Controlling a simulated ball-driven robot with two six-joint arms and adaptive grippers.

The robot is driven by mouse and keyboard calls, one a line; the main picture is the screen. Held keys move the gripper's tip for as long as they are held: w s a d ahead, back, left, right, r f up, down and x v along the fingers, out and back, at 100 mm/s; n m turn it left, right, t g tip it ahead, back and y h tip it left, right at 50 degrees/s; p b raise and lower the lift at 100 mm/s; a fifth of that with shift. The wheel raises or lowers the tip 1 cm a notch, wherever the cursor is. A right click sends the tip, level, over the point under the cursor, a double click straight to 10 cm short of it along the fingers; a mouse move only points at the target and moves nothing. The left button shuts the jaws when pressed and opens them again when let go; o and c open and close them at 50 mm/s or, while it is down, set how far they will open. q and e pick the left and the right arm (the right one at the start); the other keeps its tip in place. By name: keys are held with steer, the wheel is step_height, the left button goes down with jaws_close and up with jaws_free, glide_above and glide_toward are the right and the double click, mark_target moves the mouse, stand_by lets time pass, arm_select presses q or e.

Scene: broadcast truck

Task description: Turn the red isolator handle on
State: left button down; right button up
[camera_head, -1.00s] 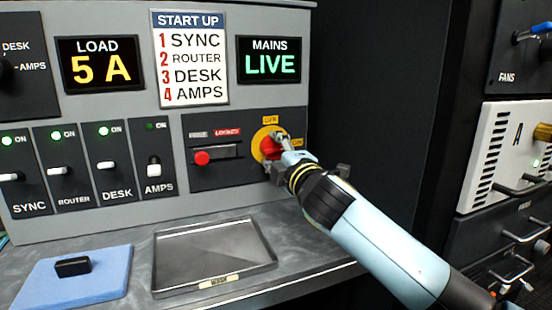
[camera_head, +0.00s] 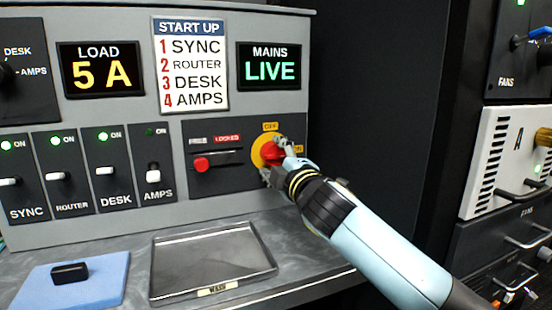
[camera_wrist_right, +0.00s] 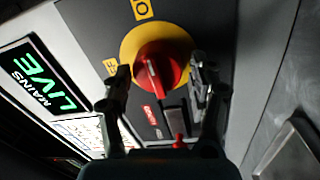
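The red isolator handle (camera_head: 271,151) sits on a round yellow plate (camera_head: 257,156) on the dark lower right panel of the grey console. In the right wrist view the red handle (camera_wrist_right: 160,68) shows a pale line along its grip, in front of the yellow plate (camera_wrist_right: 130,43). My right gripper (camera_head: 278,160) is at the handle and partly covers it in the head view. In the wrist view its two fingers (camera_wrist_right: 160,82) are apart, one on each side of the handle; the right one is close to it. I cannot tell if either touches. My left gripper is not in view.
A red slider knob (camera_head: 201,164) is left of the handle. The mains display (camera_head: 269,65) reads LIVE; the load display (camera_head: 101,70) reads 5 A. Several switches line the left. A metal tray (camera_head: 213,291) and a blue mat (camera_head: 110,275) lie on the shelf below.

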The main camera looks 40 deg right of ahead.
steer(key=shift+o, duration=0.9)
steer(key=shift+r, duration=0.1)
steer(key=v, duration=1.2)
